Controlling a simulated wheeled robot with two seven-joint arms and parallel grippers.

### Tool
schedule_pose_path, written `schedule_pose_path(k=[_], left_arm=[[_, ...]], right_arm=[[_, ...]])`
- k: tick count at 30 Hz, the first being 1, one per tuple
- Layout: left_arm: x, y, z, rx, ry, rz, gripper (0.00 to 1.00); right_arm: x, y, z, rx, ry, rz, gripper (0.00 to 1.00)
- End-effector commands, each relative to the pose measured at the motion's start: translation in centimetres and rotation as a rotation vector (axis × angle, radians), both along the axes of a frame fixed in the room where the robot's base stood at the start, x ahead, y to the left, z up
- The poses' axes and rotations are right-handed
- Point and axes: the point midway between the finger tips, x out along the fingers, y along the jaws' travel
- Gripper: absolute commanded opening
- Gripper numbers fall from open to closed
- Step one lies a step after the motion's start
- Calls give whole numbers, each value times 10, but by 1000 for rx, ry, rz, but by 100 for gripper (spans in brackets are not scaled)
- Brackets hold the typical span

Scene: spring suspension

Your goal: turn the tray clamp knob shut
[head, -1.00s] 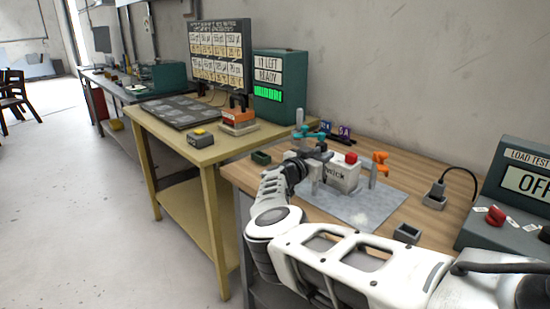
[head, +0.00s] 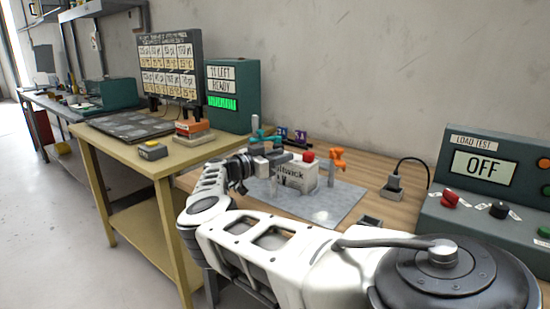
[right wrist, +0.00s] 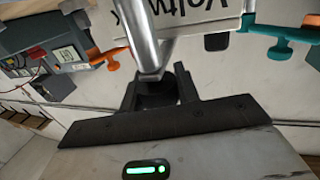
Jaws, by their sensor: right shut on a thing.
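A white battery box (head: 298,176) with a red cap (head: 308,155) stands on a grey metal tray plate (head: 322,208) on the wooden bench. A teal clamp (head: 256,138) is behind it on the left, and an orange clamp (head: 337,158) is on its right. My right gripper (head: 270,160) is at the box's left side. In the right wrist view, the right gripper (right wrist: 160,92) is shut on a dark round knob (right wrist: 156,94) beside a metal rod (right wrist: 143,38). The fingers hide part of the knob. The left gripper is out of view.
A load test box (head: 485,185) reading OFF, with red and black knobs, stands at the right. A grey socket block (head: 392,188) with a black cable is nearby. A yellow table (head: 175,165) holding a green display box (head: 233,95) is at the left.

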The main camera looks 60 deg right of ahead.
Motion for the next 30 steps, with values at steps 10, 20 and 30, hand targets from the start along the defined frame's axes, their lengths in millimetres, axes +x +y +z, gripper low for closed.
schedule_pose_path(k=[10,20,30], left_arm=[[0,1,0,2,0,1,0],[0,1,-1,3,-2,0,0],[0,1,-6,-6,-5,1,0]], right_arm=[[0,-1,3,-7,2,-1,53],[6,12,1,-4,1,3,53],[34,83,0,-4,1,4,53]])
